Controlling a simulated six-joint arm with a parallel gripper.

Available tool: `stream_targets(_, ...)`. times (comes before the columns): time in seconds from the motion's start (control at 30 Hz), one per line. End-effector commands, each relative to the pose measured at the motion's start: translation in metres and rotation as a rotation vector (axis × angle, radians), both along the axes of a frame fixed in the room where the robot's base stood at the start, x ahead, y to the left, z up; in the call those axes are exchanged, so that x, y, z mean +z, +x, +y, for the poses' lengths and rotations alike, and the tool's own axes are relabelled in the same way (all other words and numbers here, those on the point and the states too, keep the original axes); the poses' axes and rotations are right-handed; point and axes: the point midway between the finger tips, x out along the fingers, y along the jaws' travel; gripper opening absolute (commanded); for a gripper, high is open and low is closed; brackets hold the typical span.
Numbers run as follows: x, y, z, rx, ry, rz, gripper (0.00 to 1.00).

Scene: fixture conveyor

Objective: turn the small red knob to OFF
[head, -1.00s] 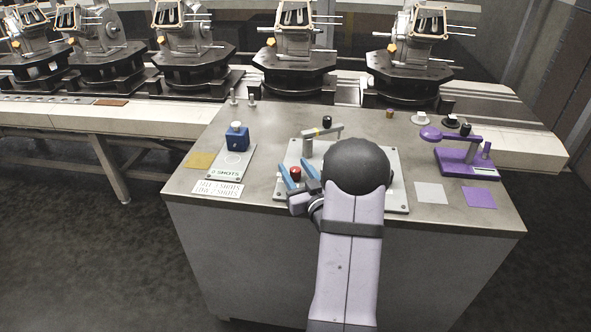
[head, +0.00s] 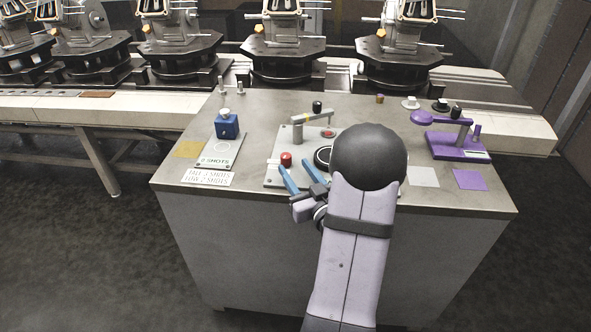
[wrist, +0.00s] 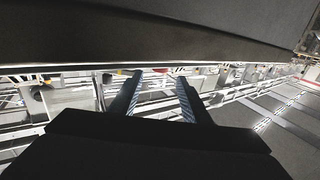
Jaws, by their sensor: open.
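The small red knob (head: 286,158) sits on the left part of a light grey fixture plate (head: 272,178) on the bench. My gripper (head: 297,178) is open, with its two blue fingers just in front of and to the right of the knob. The fingers look empty and apart from the knob. In the wrist view my gripper (wrist: 160,98) shows its two fingers spread, with nothing clearly between them. The knob's pointer and any OFF mark are too small to read. My arm hides the right part of the plate.
A lever clamp (head: 298,130) stands on the plate behind the knob. A blue block (head: 227,126) is on a small plate at left, and a purple fixture (head: 457,147) stands at right. A conveyor (head: 95,107) with several machine parts runs behind the bench.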

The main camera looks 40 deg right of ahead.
Motion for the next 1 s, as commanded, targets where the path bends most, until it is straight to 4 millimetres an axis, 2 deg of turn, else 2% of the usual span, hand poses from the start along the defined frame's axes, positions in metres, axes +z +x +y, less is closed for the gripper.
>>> stream_targets(0.17,0.003,0.001,0.001,0.002,0.000,0.000,0.43)
stream_targets(0.27,0.017,0.003,0.003,0.010,-0.009,-0.007,0.43)
stream_targets(0.37,0.055,0.008,0.008,0.023,-0.046,-0.037,0.43)
stream_targets(0.47,0.114,0.016,0.015,0.054,-0.117,-0.088,0.43)
stream_targets(0.5,0.129,0.021,0.019,0.070,-0.145,-0.069,0.43)
stream_targets(0.6,0.112,0.026,0.017,0.079,-0.127,0.043,0.43)
stream_targets(0.8,0.053,0.018,0.006,0.049,-0.013,0.270,0.43)
stream_targets(0.9,0.033,0.011,0.002,0.026,0.038,0.344,0.43)
stream_targets(1.0,0.022,0.006,-0.001,0.007,0.076,0.382,0.43)
